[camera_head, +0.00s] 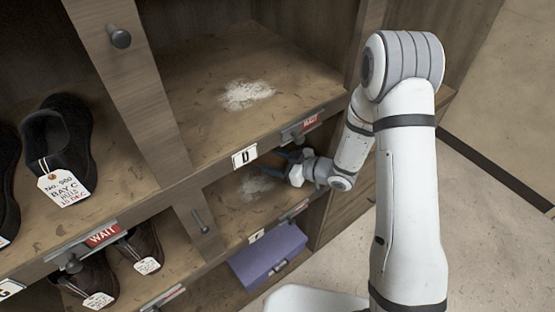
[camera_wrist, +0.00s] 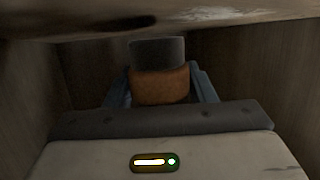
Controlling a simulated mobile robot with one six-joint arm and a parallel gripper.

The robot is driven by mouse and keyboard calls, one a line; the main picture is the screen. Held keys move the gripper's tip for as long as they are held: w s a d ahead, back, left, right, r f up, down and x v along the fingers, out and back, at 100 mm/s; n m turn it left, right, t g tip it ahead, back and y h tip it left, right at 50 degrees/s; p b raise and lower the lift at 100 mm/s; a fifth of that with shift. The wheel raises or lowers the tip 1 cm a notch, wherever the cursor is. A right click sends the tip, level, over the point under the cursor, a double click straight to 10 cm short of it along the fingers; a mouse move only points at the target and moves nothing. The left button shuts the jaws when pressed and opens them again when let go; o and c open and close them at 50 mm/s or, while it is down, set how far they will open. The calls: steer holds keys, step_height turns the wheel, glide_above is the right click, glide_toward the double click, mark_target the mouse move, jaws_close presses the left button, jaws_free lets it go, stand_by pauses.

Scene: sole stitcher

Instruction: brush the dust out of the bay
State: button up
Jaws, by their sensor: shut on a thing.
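My gripper (camera_head: 290,157) reaches into the lower right bay, under the shelf board marked D. In the wrist view its blue-grey fingers (camera_wrist: 160,92) are shut on a brush (camera_wrist: 160,84), a brown block with a dark grey end that looks like bristles. The brush is hard to make out in the head view. A pale dust patch (camera_head: 258,184) lies on the floor of that lower bay, just below and left of the gripper. A second, brighter white dust patch (camera_head: 247,94) lies in the upper bay D. A whitish patch (camera_wrist: 215,13) shows on the board at the wrist view's top.
The board edge with the D label (camera_head: 244,156) and a red tag (camera_head: 311,122) is just above my gripper. A divider with a knob (camera_head: 197,222) bounds the bay at left. A purple box (camera_head: 268,255) sits below. Tagged shoes (camera_head: 58,145) stand at left. Open floor lies right.

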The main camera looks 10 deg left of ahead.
steer(key=shift+f, duration=0.35)
stand_by(0.6)
steer(key=shift+s, duration=0.1)
